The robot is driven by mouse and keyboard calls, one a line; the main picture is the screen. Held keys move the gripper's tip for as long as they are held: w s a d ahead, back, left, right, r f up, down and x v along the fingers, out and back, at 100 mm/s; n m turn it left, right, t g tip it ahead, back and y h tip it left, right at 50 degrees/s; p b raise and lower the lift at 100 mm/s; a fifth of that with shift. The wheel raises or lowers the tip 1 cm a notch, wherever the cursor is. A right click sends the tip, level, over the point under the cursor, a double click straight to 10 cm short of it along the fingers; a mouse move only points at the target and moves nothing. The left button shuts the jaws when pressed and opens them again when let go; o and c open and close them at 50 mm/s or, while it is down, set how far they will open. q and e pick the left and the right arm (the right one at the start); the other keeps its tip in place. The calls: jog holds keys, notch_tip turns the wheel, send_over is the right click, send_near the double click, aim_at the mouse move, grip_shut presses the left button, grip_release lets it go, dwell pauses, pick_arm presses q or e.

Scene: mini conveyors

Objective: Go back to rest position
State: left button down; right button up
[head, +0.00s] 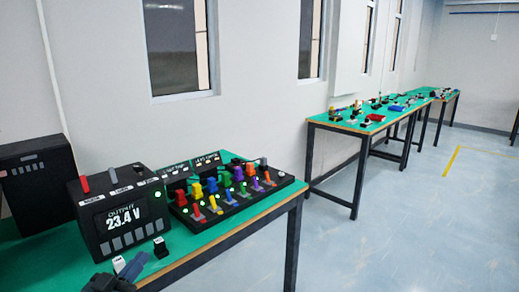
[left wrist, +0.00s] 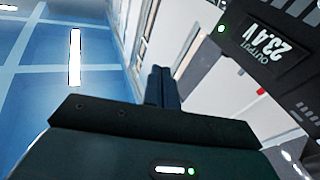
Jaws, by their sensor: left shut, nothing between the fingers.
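My left gripper (head: 132,266) shows at the bottom left of the head view, in front of the green bench top (head: 228,224). In the left wrist view its two dark fingers (left wrist: 161,72) are together with nothing between them. A black power box (head: 121,210) with a display reading 23.4 V stands behind the gripper in the head view. The box also shows at the upper right of the left wrist view (left wrist: 265,50). I cannot tell how far the gripper is from the bench. My right gripper is in neither view.
A black panel (head: 238,208) with rows of coloured levers sits right of the power box. A dark case (head: 40,180) stands at the far left. More green-topped benches (head: 343,126) with small parts line the wall. The floor (head: 400,230) at the right is clear.

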pick_arm(q)
jog(key=s+d+f+m+g, duration=0.3)
jog(key=s+d+f+g, duration=0.15)
jog(key=s+f, duration=0.65)
jog(key=s+d+f+m+g, duration=0.4)
jog(key=s+f+g, duration=0.1)
jog(key=s+f, duration=0.6)
jog(key=w+d+r+n+y+p, duration=0.1)
jog(key=d+n, duration=0.4)
jog(key=d, duration=0.2)
jog(key=shift+w+d+r+t, duration=0.2)
jog(key=shift+w+r+t, duration=0.15)
jog(key=shift+w+t, duration=0.1)
